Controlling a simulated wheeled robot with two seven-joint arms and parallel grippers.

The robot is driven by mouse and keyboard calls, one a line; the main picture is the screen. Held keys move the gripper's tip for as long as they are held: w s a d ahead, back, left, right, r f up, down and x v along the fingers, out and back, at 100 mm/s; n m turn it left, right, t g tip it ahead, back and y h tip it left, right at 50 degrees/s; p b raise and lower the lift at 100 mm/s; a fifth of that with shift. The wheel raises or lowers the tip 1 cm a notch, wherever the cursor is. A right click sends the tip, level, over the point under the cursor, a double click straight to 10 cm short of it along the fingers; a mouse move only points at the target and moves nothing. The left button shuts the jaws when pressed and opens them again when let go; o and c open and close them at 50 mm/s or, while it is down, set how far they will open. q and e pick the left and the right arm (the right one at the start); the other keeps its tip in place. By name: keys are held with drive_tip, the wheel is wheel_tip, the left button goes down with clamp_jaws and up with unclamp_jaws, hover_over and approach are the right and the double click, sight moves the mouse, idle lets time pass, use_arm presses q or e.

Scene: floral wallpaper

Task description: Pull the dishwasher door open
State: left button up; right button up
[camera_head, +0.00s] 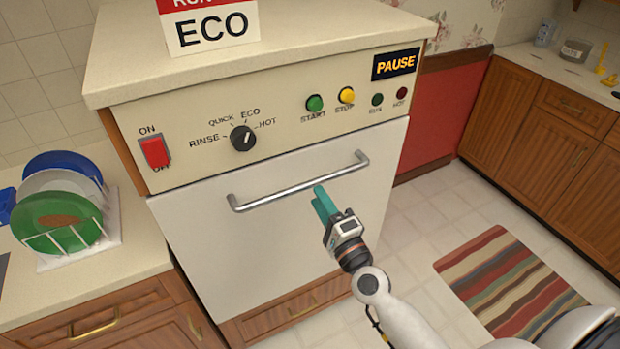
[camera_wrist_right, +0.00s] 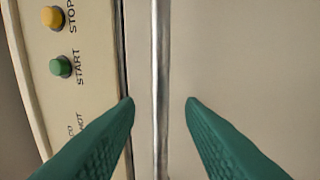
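The white dishwasher door (camera_head: 280,235) is closed flush under the control panel. Its metal bar handle (camera_head: 300,186) runs across the upper part of the door. My right gripper (camera_head: 322,197) is just below the handle, right of its middle. In the right wrist view, the two green fingers (camera_wrist_right: 162,100) are apart, with the handle bar (camera_wrist_right: 161,80) running between them. I cannot tell whether the fingertips reach past the bar; neither finger touches it. My left gripper is not in view.
The control panel (camera_head: 200,130) above the door has a red switch, a dial and several buttons. A dish rack with plates (camera_head: 62,205) stands on the left counter. A striped rug (camera_head: 505,285) lies on the floor at the right. Wooden cabinets (camera_head: 540,140) stand at the far right.

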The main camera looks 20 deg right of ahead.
sight(310, 181)
drive_tip(key=p+x, duration=0.1)
drive_tip(key=x, duration=0.4)
drive_tip(key=shift+w+a, duration=0.1)
drive_tip(key=shift+w, duration=0.15)
clamp_jaws()
